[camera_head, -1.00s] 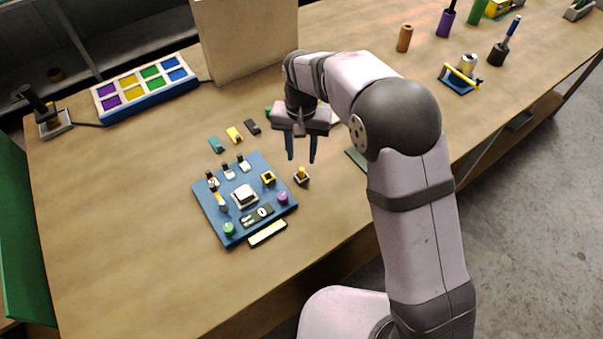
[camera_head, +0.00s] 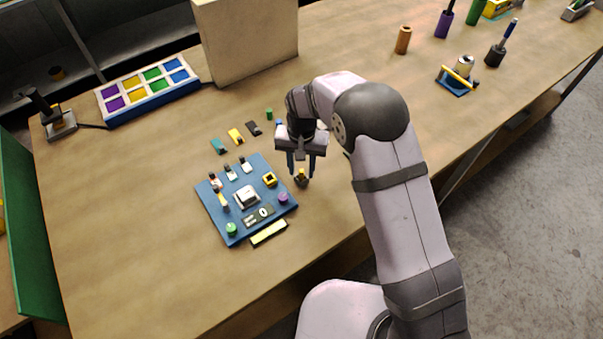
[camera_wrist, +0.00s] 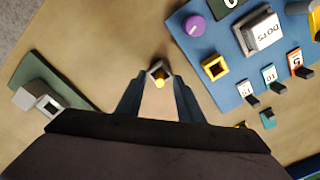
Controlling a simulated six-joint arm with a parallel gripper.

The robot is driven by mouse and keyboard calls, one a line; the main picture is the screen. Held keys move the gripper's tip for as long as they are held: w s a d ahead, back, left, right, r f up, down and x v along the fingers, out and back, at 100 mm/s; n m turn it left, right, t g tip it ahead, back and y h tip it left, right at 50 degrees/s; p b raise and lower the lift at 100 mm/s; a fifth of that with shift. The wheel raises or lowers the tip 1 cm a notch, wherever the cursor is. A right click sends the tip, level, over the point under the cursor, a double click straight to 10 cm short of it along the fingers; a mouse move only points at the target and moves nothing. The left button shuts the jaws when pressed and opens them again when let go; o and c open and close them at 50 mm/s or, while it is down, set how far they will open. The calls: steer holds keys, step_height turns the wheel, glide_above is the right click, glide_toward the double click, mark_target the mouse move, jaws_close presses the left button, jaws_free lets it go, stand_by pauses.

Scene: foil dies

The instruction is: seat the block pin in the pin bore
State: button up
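A yellow square collar with a dark opening (camera_head: 269,179), also in the wrist view (camera_wrist: 214,67), sits on the board's right edge. It looks like the pin bore, but I cannot be sure.
The blue board (camera_head: 243,216) carries a purple knob (camera_head: 283,198), a green knob (camera_head: 231,229) and small labelled tabs. In the wrist view a green plate (camera_wrist: 75,84) with a grey hollow block (camera_wrist: 38,98) lies left. Bare table surrounds the pin.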

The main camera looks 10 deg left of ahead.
mark_target(301, 171)
jaws_close()
steer(key=shift+r, duration=0.1)
step_height(301, 171, up, 10)
steer(key=b, duration=0.4)
steer(key=s+a+r, duration=0.2)
steer(key=s+a, duration=0.1)
steer(key=a, duration=0.6)
step_height(301, 171, down, 6)
steer(key=p, duration=0.1)
steer(key=shift+d+f, duration=0.15)
